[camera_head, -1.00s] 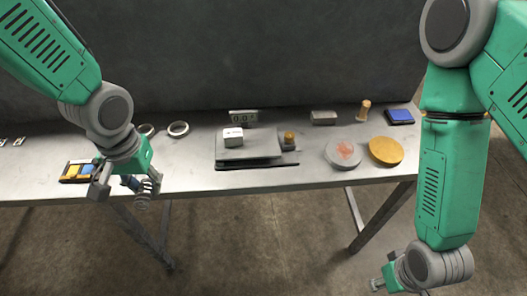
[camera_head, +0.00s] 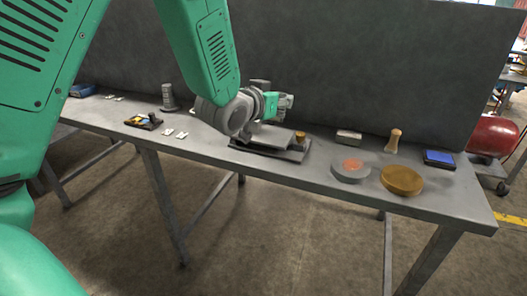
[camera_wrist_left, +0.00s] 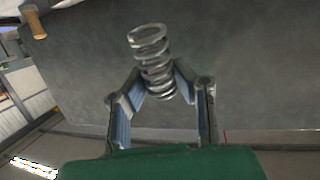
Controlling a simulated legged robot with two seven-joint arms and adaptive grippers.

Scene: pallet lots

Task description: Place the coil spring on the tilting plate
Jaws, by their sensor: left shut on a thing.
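The grey coil spring (camera_wrist_left: 152,52) shows in the left wrist view, gripped near one end between the fingertips of my left gripper (camera_wrist_left: 159,82). In the head view my left gripper (camera_head: 286,103) is over the back of the grey tilting plate (camera_head: 274,138). The spring cannot be made out there. The arm and gripper hide part of the plate and what lies behind it. I cannot tell whether the spring touches the plate. My right gripper is out of view.
A brass knob (camera_head: 300,135) sits at the plate's right end. A grey cylinder (camera_head: 168,98) stands left.

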